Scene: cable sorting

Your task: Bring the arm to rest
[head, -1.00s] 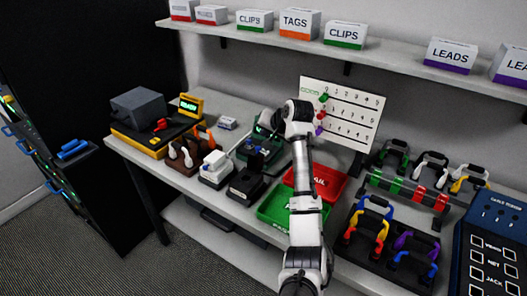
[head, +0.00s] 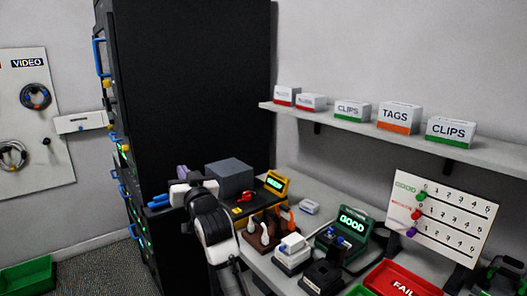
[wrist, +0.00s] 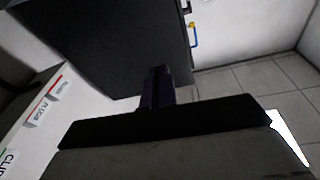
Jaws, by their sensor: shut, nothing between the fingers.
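My gripper (head: 182,172) is raised in front of the black rack cabinet (head: 200,90), left of the grey box on the bench. In the wrist view its dark fingers (wrist: 157,86) are together with nothing between them. Beyond them are the cabinet's dark side (wrist: 100,45) and the tiled floor (wrist: 235,85). I cannot tell the exact gap between my gripper and the cabinet.
The bench holds a grey box (head: 230,177), a green tester (head: 346,232) reading GOOD, and a red FAIL tray (head: 400,281). A shelf (head: 400,134) of labelled boxes runs above. A board with cables (head: 35,125) hangs at far left; a green bin (head: 28,276) sits below.

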